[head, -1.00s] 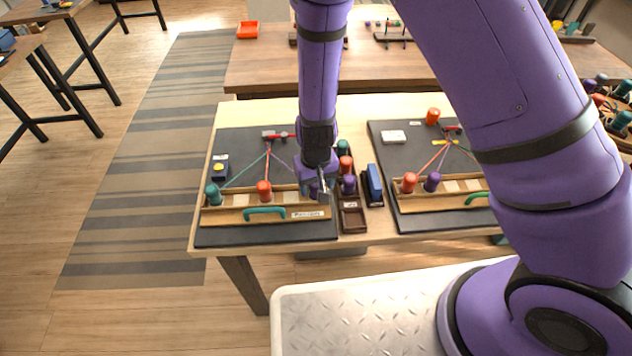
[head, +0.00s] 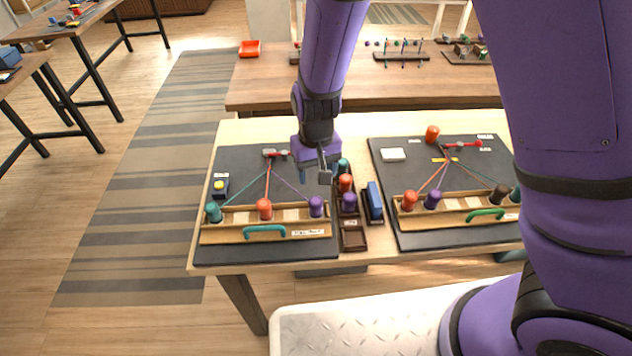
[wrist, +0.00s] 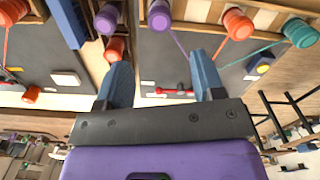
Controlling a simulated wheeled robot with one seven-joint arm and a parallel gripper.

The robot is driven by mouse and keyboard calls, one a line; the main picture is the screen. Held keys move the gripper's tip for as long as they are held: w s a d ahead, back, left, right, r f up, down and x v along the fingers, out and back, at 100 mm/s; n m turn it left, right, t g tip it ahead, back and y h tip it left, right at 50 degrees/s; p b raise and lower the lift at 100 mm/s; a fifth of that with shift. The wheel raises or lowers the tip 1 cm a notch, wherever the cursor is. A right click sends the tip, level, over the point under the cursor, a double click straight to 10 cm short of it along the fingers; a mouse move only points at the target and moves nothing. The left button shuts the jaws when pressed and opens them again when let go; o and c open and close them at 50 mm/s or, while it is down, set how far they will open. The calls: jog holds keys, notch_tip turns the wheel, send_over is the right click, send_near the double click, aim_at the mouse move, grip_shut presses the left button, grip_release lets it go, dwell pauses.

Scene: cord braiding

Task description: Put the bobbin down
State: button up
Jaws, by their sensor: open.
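A purple bobbin (head: 316,206) stands at the right end of the wooden rack (head: 222,236) on the left board, with its purple cord running up toward the clamp (head: 270,153). It also shows in the wrist view (wrist: 159,15). A red-orange bobbin (head: 264,209) and a teal bobbin (head: 213,212) stand in the same rack, each with a cord. My gripper (head: 315,176) is above the board, behind the purple bobbin and apart from it. In the wrist view its two blue fingers (wrist: 160,85) are spread with nothing between them.
A dark tray (head: 353,238) with spare bobbins and a blue block (head: 374,200) stand right of the left board. The right board (head: 385,165) holds a similar rack with several bobbins. A small dark box with a yellow button (head: 219,187) sits at the left.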

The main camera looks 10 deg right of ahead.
jog(key=s+d+r+t+y, duration=0.1)
jog(key=d+r, duration=0.3)
jog(key=r, duration=0.3)
jog(key=s+d+r+m, duration=0.1)
jog(key=s+d+r, duration=0.1)
jog(key=d+r, duration=0.45)
jog(key=s+d+r+t+y, duration=0.1)
jog(key=d+r, duration=0.2)
jog(key=r, duration=0.6)
jog(key=s+d+r+t+h, duration=0.1)
jog(key=s+d+r, duration=0.4)
jog(key=s, duration=0.2)
jog(key=s+d+r+m+t+h, duration=0.1)
jog(key=s+d+r+t, duration=0.1)
jog(key=s+d+r, duration=0.3)
jog(key=s+d, duration=0.1)
jog(key=s, duration=0.1)
jog(key=shift+s+m, duration=0.3)
